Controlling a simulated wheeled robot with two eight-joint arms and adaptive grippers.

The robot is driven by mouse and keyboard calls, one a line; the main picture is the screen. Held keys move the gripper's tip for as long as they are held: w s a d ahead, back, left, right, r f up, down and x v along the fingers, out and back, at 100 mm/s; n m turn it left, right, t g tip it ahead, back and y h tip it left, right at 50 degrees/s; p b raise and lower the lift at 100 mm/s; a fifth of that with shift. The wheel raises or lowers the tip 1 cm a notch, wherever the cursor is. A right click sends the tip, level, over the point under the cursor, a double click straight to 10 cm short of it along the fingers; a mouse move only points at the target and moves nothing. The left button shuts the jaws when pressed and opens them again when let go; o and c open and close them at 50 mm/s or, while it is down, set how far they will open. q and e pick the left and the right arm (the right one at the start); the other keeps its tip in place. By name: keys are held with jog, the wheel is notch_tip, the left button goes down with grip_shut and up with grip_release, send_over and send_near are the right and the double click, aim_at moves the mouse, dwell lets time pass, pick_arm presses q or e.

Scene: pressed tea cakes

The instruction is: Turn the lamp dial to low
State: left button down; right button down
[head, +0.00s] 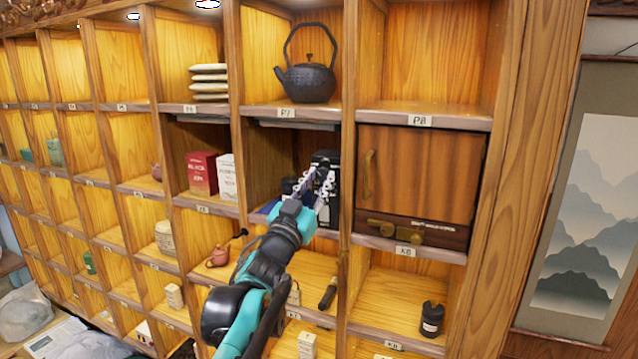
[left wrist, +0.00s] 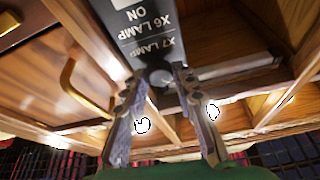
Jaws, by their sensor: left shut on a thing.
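A dark panel (left wrist: 145,25) in the left wrist view carries upside-down white lettering: "X7 LAMP", "X6 LAMP" and "ON". At its edge is a round grey dial (left wrist: 162,77). My left gripper (left wrist: 163,82) has its two fingertips on either side of the dial and is shut on it. In the head view, my left gripper (head: 315,185) reaches into the dim compartment under the P7 label, in front of a black unit (head: 328,158). The fingers cover part of that unit, and the dial's setting cannot be read. My right gripper is not in view.
Right of the compartment is a wooden door (head: 418,175) with a brass handle (head: 367,175) and brass knobs (head: 408,235) below. A black kettle (head: 308,82) stands above. Red and white boxes (head: 203,174) stand in the compartment to the left. Wooden dividers border my left gripper closely.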

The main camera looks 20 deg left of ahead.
pick_arm(q)
jog(key=m+h, duration=0.1)
jog(key=m, duration=0.1)
jog(key=m+h, duration=0.2)
jog(key=m, duration=0.1)
jog(key=shift+a+g, duration=0.2)
jog(key=shift+g, duration=0.2)
jog(key=shift+r+m+g+h+p, duration=0.1)
jog(key=shift+m+g+h+p, duration=0.3)
jog(key=shift+m, duration=1.25)
jog(key=shift+r+m+g+h+p, duration=0.1)
jog(key=shift+m+g+h, duration=0.5)
jog(key=shift+m, duration=1.05)
jog(key=c, duration=1.2)
grip_release()
jog(key=shift+s+a+f, duration=0.1)
jog(key=shift+s, duration=0.05)
jog(key=v, duration=1.1)
jog(key=shift+s+f, duration=0.3)
jog(key=shift+f, duration=0.05)
jog(key=shift+a, duration=0.1)
